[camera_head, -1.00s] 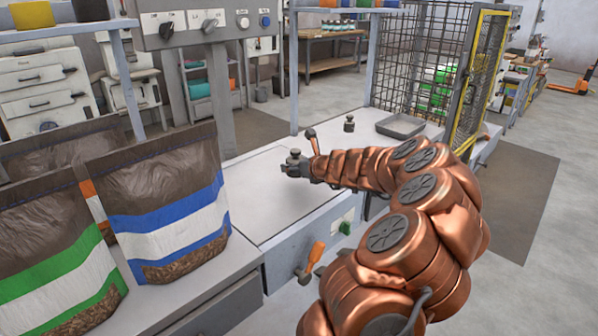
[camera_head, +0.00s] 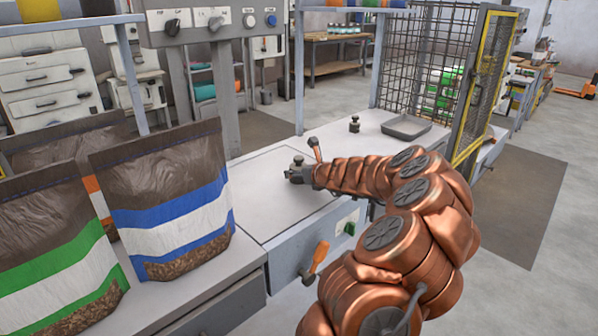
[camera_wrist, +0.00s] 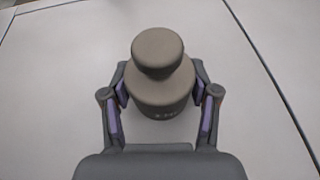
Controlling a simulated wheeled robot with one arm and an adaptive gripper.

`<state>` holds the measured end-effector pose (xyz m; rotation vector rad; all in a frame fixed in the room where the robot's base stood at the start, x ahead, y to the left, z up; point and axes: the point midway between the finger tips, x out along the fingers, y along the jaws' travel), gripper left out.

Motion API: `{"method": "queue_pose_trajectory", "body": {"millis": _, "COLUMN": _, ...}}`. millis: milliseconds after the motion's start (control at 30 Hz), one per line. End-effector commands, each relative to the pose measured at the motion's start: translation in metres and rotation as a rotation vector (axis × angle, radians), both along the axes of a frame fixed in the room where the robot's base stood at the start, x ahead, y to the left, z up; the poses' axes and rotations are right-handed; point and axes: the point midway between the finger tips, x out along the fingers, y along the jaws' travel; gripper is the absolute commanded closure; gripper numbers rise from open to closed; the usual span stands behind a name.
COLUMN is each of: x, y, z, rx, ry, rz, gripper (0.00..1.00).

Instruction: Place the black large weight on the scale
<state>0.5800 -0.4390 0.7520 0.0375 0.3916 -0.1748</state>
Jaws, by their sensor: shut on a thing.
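The large weight (camera_wrist: 160,75) is a dark, knobbed cylinder standing upright between the fingers of my gripper (camera_wrist: 160,108) in the wrist view. It looks grey-brown there, and both fingers are closed on its sides. In the head view, the weight (camera_head: 298,160) shows at the tip of my gripper (camera_head: 298,175), low over or on the pale scale plate (camera_head: 262,205). I cannot tell whether its base touches the plate. In the wrist view a pale flat surface (camera_wrist: 60,80) with dark seam lines lies beneath it.
A smaller dark weight (camera_head: 354,125) stands farther back on the bench, near a shallow grey tray (camera_head: 406,127). A wire cage with a yellow frame (camera_head: 483,85) is at the right. Filled bags (camera_head: 160,190) stand at the left. An orange-handled lever (camera_head: 319,256) is on the front.

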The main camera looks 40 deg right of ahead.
Motion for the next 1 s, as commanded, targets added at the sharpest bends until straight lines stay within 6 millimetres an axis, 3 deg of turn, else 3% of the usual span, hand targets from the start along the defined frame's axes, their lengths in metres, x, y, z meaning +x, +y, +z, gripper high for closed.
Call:
{"method": "queue_pose_trajectory", "body": {"millis": 133, "x": 0.0, "y": 0.0, "z": -0.001, "rx": 0.0, "ry": -0.002, "rz": 0.0, "gripper": 1.0}}
{"method": "queue_pose_trajectory", "body": {"millis": 167, "x": 0.0, "y": 0.0, "z": -0.001, "rx": -0.001, "ry": -0.001, "rz": 0.0, "gripper": 0.37}}
{"method": "queue_pose_trajectory", "body": {"millis": 367, "x": 0.0, "y": 0.0, "z": -0.002, "rx": -0.001, "ry": -0.001, "rz": 0.0, "gripper": 0.16}}
{"method": "queue_pose_trajectory", "body": {"millis": 767, "x": 0.0, "y": 0.0, "z": 0.001, "rx": -0.001, "ry": -0.001, "rz": 0.0, "gripper": 0.15}}
{"method": "queue_pose_trajectory", "body": {"millis": 1000, "x": -0.024, "y": 0.003, "z": 0.014, "rx": -0.002, "ry": -0.004, "rz": -0.004, "gripper": 0.15}}
